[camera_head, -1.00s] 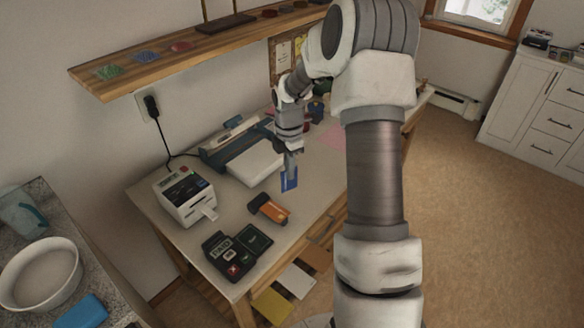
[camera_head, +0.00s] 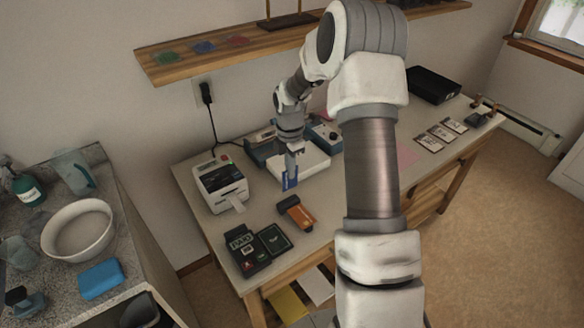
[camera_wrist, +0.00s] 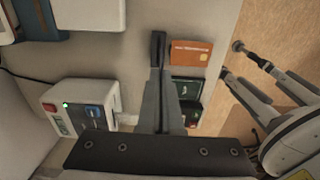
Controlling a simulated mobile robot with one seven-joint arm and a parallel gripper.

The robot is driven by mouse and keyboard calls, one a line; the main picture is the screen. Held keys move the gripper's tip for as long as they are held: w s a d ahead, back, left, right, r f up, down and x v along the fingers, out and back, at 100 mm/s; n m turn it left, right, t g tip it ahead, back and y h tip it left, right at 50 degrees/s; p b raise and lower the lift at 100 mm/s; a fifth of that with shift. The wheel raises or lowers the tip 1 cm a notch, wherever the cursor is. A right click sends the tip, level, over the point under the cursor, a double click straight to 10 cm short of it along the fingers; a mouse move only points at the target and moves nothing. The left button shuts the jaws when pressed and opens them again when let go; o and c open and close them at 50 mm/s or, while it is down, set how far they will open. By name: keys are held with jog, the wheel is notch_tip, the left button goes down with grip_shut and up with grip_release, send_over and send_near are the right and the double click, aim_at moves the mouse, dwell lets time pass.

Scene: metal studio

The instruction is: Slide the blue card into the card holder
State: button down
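My gripper (camera_head: 291,160) is shut on the blue card (camera_head: 290,181), which hangs upright below the fingers above the table. In the wrist view the fingers (camera_wrist: 158,50) are together and the card is hidden. An orange and black item (camera_head: 297,212) lies on the table just below and right of the card in the head view; its orange face also shows in the wrist view (camera_wrist: 190,53). A black two-part item (camera_head: 246,252) with small markings lies nearer the front edge. I cannot tell which of these is the card holder. The blue card is apart from both.
A white label printer (camera_head: 221,187) stands at the left of the table. A white and blue device (camera_head: 312,160) lies behind the gripper. Several small cards (camera_head: 429,143) and a black box (camera_head: 433,85) are at the right. A counter with a bowl (camera_head: 77,230) stands left.

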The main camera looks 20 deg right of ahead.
aim_at(288, 188)
jog(key=shift+w+a+f, duration=0.1)
jog(key=shift+w+a, duration=0.1)
jog(key=shift+f+b, duration=1.85)
jog(key=shift+f, duration=0.7)
jog(key=shift+f+b, duration=0.8)
jog(key=shift+f, duration=0.7)
jog(key=c, duration=1)
grip_release()
jog(key=shift+r, duration=0.1)
notch_tip(288, 188, up, 17)
jog(key=shift+r+p, duration=0.15)
jog(key=shift+p, duration=0.5)
jog(key=shift+r, duration=0.1)
